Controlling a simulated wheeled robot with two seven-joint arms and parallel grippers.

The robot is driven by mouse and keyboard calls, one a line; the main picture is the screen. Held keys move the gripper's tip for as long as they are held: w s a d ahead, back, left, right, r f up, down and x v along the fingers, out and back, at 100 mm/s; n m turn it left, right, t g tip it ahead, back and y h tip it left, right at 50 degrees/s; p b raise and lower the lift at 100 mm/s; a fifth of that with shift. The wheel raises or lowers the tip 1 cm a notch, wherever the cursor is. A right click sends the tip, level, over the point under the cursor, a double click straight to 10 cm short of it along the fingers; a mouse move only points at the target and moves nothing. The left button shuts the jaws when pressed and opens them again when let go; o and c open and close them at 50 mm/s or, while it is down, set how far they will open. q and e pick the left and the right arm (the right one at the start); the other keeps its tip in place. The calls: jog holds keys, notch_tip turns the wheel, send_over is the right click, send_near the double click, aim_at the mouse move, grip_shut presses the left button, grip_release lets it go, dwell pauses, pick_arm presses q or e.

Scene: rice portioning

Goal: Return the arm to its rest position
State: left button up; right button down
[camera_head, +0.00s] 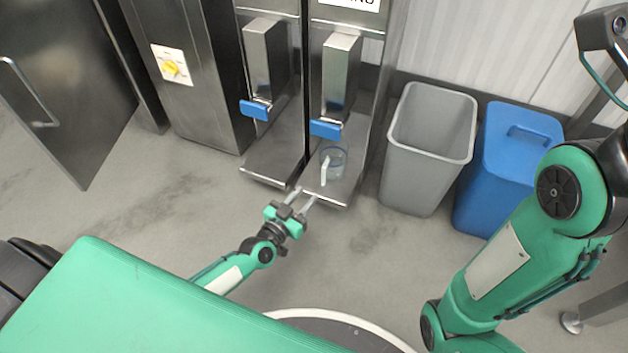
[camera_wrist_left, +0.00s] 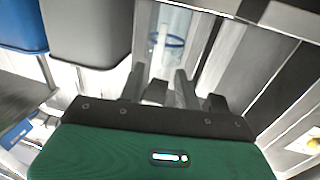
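My left arm reaches in from the lower left in the head view. Its gripper (camera_head: 302,196) is open and empty, with the two fingers apart, just in front of the dispenser's tray. A clear cup (camera_head: 336,158) with a pale handle stands on that tray, beyond the fingertips and apart from them. In the left wrist view the open fingers (camera_wrist_left: 162,85) point toward the cup (camera_wrist_left: 168,45), with a bluish ring visible. My right arm's green links fill the right side of the head view; its gripper is not visible.
Two steel dispensers with blue levers (camera_head: 325,129) stand at the back. A grey bin (camera_head: 425,150) and a blue lidded bin (camera_head: 505,165) stand to their right. A steel cabinet (camera_head: 190,90) is at left. The floor (camera_head: 160,200) left of the left arm is clear.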

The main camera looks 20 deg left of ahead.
pick_arm(q)
jog(key=shift+v, duration=1.1)
